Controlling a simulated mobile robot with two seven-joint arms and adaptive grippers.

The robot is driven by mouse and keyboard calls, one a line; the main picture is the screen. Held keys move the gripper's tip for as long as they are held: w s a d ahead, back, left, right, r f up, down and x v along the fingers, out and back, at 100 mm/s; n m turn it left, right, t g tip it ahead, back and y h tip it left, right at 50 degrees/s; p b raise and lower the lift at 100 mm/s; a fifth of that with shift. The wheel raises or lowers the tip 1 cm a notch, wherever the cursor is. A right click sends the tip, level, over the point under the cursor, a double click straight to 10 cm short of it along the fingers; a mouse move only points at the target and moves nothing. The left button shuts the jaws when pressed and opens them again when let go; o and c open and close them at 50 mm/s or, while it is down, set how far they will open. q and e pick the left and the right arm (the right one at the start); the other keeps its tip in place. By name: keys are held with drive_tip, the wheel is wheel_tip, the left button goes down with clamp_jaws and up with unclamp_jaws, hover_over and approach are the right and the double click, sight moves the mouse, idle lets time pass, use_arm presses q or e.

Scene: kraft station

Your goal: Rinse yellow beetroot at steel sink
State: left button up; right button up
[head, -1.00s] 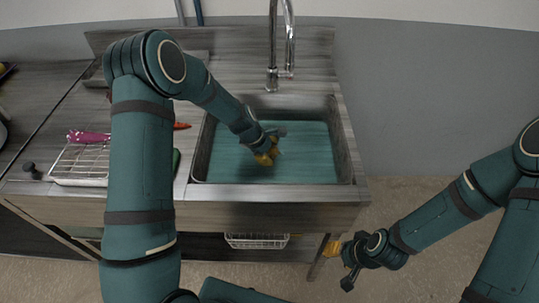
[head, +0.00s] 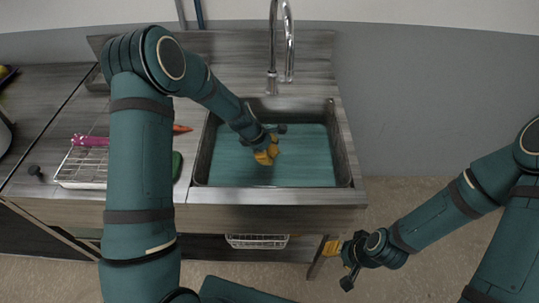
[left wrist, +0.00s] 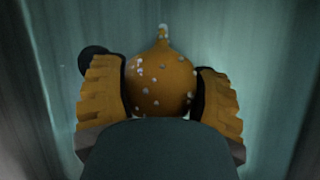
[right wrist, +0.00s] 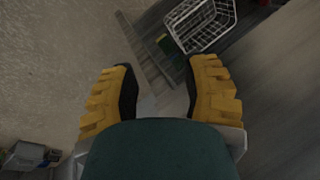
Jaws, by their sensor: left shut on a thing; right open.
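The yellow beetroot (left wrist: 160,82) is round with a thin tail and is dotted with pale droplets in the left wrist view. My left gripper (left wrist: 162,100) is shut on it, one finger on each side. In the head view my left gripper (head: 267,154) is down inside the steel sink (head: 341,152), over the teal water; the beetroot is mostly hidden there. The faucet (head: 273,50) stands behind the basin. My right gripper (right wrist: 162,92) is open and empty; in the head view it hangs in front of the counter's right end (head: 340,262).
A wire dish rack (head: 80,168) with a pink item (head: 90,141) stands left of the sink. A carrot-like orange item (head: 181,128) and a green item (head: 176,165) lie by the basin's left edge. A white wire basket (head: 257,241) is below; it also shows in the right wrist view (right wrist: 203,26).

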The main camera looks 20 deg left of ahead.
use_arm(q)
drive_tip(key=shift+r+p, duration=3.55)
drive_tip(key=shift+r, duration=1.15)
drive_tip(key=shift+r+p, duration=2.3)
drive_tip(key=shift+r, duration=0.6)
use_arm(e)
wheel_tip(320, 180, up, 13)
drive_tip(key=w, duration=0.2)
drive_tip(key=shift+d+f+t, duration=0.15)
drive_tip(key=shift+d+t, duration=0.15)
drive_tip(key=shift+d, duration=0.05)
use_arm(q)
wheel_tip(320, 180, up, 4)
drive_tip(key=p, duration=0.3)
use_arm(e)
wheel_tip(320, 180, up, 3)
drive_tip(key=shift+r, duration=0.15)
